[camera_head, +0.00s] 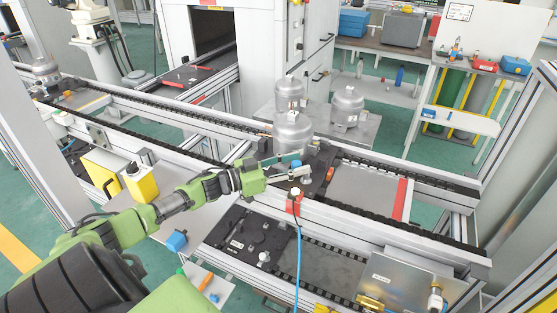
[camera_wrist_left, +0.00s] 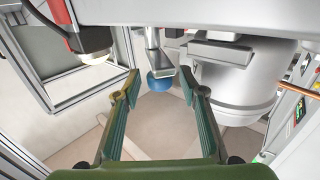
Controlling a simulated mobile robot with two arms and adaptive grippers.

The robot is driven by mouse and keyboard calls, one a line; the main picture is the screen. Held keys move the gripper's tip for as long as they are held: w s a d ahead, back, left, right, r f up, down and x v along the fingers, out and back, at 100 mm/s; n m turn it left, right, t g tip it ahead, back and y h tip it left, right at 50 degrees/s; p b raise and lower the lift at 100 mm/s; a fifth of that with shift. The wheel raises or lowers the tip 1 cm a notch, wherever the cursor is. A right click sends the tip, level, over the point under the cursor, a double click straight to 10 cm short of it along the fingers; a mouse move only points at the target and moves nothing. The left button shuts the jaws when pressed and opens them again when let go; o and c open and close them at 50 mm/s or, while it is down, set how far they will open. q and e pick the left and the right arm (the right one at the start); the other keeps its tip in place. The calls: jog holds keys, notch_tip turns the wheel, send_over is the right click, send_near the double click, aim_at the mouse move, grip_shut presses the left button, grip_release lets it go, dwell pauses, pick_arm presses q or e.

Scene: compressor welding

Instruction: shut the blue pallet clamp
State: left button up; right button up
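The clamp's blue tip (camera_head: 296,163) shows beside the silver compressor (camera_head: 293,132) on the dark pallet (camera_head: 318,163) in the head view. In the left wrist view the round blue end (camera_wrist_left: 160,84) hangs from a grey metal arm, with the compressor (camera_wrist_left: 235,90) to its right. My left gripper (camera_head: 303,173) reaches in from the left at the pallet's near side. In the wrist view its two fingers (camera_wrist_left: 160,92) are spread, with the blue end between and just beyond the tips. No contact is visible. My right gripper is not in view.
A red block with a white cap (camera_head: 293,203) stands on the near rail, close to my left gripper. A dark empty pallet (camera_head: 245,238) lies on the lower near line. A yellow box (camera_head: 141,184) is at left.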

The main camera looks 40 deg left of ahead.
pick_arm(q)
jog(key=v, duration=1.1)
jog(key=shift+s+f, duration=0.15)
jog(key=shift+s, duration=0.05)
